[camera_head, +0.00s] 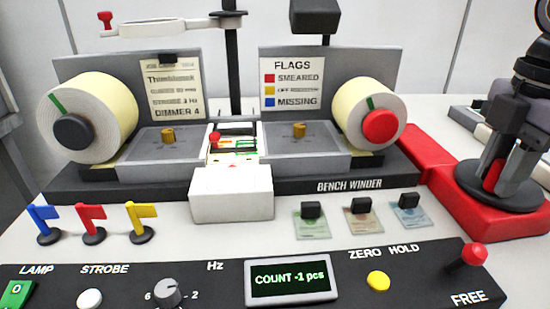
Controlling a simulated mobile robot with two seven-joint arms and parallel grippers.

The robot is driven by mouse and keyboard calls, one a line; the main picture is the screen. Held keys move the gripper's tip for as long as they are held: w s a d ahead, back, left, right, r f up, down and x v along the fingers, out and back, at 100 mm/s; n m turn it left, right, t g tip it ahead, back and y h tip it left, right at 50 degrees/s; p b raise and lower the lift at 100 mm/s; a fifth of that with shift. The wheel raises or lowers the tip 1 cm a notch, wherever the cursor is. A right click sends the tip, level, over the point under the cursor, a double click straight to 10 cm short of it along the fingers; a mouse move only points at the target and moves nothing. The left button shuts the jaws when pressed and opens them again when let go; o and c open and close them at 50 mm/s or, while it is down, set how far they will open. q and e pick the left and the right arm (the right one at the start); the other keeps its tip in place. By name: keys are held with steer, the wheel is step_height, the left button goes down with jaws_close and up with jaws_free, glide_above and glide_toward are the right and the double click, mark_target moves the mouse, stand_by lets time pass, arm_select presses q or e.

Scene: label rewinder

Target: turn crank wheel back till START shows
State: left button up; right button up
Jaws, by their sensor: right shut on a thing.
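The crank wheel (467,191) is a flat black disc on a red base (500,222) at the right. My right gripper (502,180) comes down from the upper right and is shut on the wheel's red crank handle (491,175), mostly hidden by the fingers. The bench winder (350,186) carries a white label roll with a black hub (75,132) at left and one with a red hub (380,126) at right. Between them, a small window (233,143) shows part of the label strip; I cannot read START there. The display (291,279) reads "COUNT -1 pcs". My left gripper is not in view.
Blue, red and yellow flags (90,224) stand at the front left. A white box (231,193) sits before the window. Three black-clipped cards (362,220) lie right of it. The front panel (210,285) has knobs, buttons and a red-tipped lever (473,255) near FREE.

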mark_target(522, 199)
steer(key=s+d, duration=0.1)
steer(key=d, duration=0.1)
steer(key=shift+s+d, duration=0.35)
steer(key=shift+d, duration=0.5)
stand_by(0.4)
steer(key=o, duration=0.8)
step_height(522, 199, up, 9)
steer(key=p, duration=0.6)
steer(key=shift+s, duration=0.15)
